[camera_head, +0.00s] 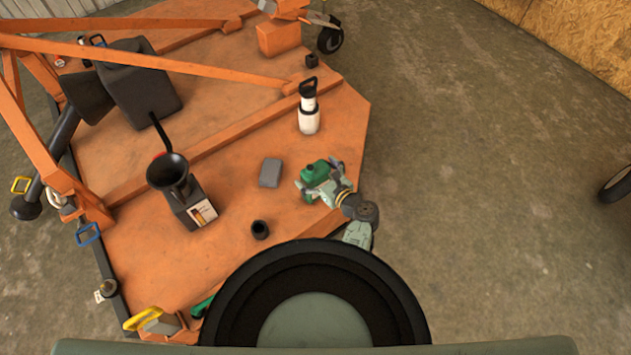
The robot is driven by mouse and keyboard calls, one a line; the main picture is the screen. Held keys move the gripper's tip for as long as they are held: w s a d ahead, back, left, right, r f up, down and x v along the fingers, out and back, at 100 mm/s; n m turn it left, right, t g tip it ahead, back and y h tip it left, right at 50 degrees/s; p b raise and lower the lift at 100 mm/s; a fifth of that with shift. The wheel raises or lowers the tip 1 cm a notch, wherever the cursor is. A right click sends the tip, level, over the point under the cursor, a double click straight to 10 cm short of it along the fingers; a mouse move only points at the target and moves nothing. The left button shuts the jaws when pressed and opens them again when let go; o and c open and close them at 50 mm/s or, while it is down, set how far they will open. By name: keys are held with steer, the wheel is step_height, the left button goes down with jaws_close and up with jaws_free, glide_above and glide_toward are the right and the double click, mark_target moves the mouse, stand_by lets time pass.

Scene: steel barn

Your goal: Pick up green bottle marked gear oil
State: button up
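A green bottle (314,171) is on the orange deck near its right edge. No marking on it can be read from here. My gripper (320,183) is right at the bottle, coming from the lower right, and overlaps its near side in this view. The view is too small to show whether the fingers touch the bottle or have shut on it. The bottle's lower part is hidden by my gripper.
A grey block (270,173) lies just left of the bottle, and a white bottle with a black handle (309,119) stands behind. A black funnel (168,172) sits over a dark container (193,212). A small black cup (260,230) stands nearer. Orange beams (150,62) cross the deck.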

steer(key=c, duration=1.9)
steer(key=shift+r, duration=0.1)
steer(key=shift+c, duration=0.2)
